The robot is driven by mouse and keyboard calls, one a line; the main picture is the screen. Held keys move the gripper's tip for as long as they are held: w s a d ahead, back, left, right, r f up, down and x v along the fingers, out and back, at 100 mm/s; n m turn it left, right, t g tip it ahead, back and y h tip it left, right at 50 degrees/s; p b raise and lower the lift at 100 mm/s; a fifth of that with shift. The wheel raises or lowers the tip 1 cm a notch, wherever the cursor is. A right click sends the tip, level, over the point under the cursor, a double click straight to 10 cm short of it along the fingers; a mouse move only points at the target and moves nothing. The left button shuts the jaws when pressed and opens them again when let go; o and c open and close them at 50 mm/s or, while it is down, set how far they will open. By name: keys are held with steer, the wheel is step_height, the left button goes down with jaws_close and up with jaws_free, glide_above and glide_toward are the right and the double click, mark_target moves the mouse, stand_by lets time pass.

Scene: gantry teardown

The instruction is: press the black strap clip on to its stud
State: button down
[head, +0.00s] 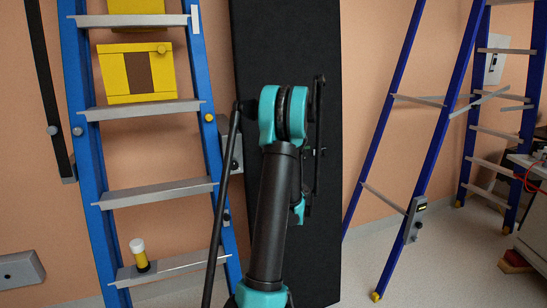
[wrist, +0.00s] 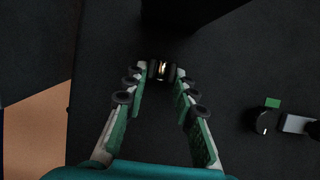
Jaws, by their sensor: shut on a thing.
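In the wrist view my gripper (wrist: 161,72) has its two green-padded fingers closed in on a small dark piece (wrist: 161,69) with a bright orange-white glint in its middle. I take this piece to be the black strap clip; its shape is mostly hidden by the fingertips. A dark surface lies behind it. A dark round knob (wrist: 263,121), with a small green square and a pale grey block beside it, is at the right; I cannot tell whether it is the stud. In the head view my arm hides the fingertips and whatever they hold.
In the head view a tall black panel (head: 247,60) stands behind my arm. A blue ladder (head: 88,160) with grey rungs is on the left, bearing a yellow box (head: 115,75) and a white-capped bottle (head: 139,255). Another blue ladder (head: 432,150) stands right, with clear floor before it.

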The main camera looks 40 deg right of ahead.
steer(key=shift+w+d, duration=0.1)
steer(key=shift+w, duration=0.3)
steer(key=c, duration=1.2)
jaws_free()
steer(key=shift+f, duration=0.1)
steer(key=shift+o, duration=0.2)
steer(key=r+v, duration=0.1)
steer(key=v, duration=1)
steer(key=shift+s+r, duration=0.25)
